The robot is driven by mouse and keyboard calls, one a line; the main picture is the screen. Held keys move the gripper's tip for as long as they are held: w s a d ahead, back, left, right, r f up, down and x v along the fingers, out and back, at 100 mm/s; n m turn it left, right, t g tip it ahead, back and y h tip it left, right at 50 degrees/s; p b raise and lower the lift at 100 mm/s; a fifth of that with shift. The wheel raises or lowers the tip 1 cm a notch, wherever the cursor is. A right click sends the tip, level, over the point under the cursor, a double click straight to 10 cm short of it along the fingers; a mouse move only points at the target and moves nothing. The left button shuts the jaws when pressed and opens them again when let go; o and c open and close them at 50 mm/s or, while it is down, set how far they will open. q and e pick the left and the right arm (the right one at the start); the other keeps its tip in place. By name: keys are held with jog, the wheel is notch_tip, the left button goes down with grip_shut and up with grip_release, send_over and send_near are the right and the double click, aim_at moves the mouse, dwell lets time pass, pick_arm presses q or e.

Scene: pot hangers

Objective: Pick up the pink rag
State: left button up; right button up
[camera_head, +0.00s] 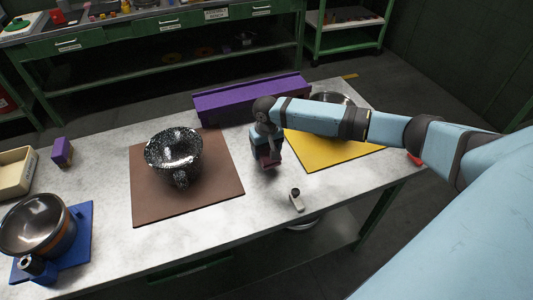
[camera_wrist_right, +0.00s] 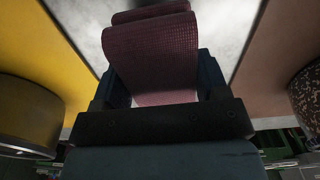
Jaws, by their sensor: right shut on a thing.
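The pink rag (camera_wrist_right: 152,55) is a folded, dark pink textured cloth that fills the middle of the right wrist view. It sits between the two fingers of my right gripper (camera_wrist_right: 158,85), which is shut on it. In the head view the rag (camera_head: 268,160) shows only as a small dark pink patch under my right gripper (camera_head: 267,150). It is over the white table between the brown mat and the yellow mat. I cannot tell whether the rag touches the table. My left gripper is not in view.
A speckled pot (camera_head: 175,150) stands on the brown mat (camera_head: 222,190). A metal bowl (camera_head: 335,98) is partly hidden on the yellow mat (camera_head: 325,155). A purple rack (camera_head: 250,100) lies behind. A grey object (camera_head: 296,200) is near the front edge. A pan (camera_head: 38,222) sits left.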

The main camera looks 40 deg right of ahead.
notch_tip(320, 180, up, 18)
dwell(0.3)
